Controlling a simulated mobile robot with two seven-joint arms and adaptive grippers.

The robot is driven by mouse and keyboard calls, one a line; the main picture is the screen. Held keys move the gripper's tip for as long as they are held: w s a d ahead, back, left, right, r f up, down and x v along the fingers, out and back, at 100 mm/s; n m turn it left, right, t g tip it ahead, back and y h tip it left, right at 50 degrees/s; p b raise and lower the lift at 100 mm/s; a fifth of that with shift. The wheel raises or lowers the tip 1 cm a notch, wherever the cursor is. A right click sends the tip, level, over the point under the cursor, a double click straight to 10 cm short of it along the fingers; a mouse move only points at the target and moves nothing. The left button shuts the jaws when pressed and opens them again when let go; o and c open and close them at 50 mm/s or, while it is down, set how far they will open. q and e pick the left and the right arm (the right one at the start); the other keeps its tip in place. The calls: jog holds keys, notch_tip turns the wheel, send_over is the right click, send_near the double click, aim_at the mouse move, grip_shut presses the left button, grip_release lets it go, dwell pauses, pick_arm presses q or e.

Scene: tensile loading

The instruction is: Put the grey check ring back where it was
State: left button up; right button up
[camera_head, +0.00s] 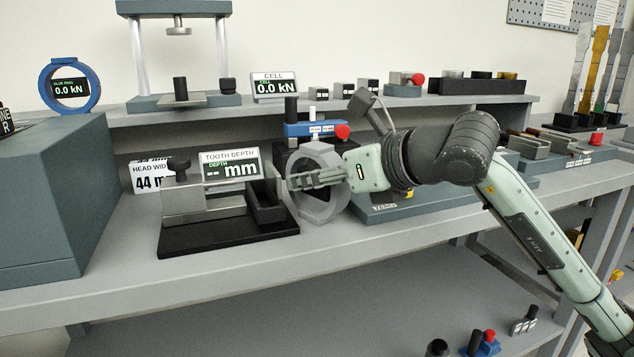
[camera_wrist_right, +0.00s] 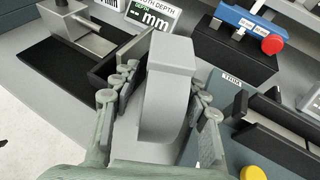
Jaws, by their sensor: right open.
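The grey check ring (camera_head: 320,214) is a faceted grey ring standing upright on the bench, just right of the tooth depth gauge. My right gripper (camera_head: 300,183) reaches in from the right at mid-height of the ring. In the right wrist view, the ring (camera_wrist_right: 168,95) lies between the two fingers of my right gripper (camera_wrist_right: 163,88), one finger on each side. The jaws are open, with a narrow gap beside the ring. The ring's foot is partly hidden in the wrist view. My left gripper is not in view.
The tooth depth gauge (camera_head: 180,247) on its black base stands close left of the ring. A black block with a blue tool (camera_head: 310,129) is behind it, and a grey-blue fixture (camera_head: 430,205) is to the right. A blue ring (camera_head: 46,88) stands at the left. The bench front is clear.

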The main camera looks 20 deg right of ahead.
grip_shut()
jog(key=shift+r, duration=0.1)
dwell(0.4)
jog(key=shift+r, duration=0.1)
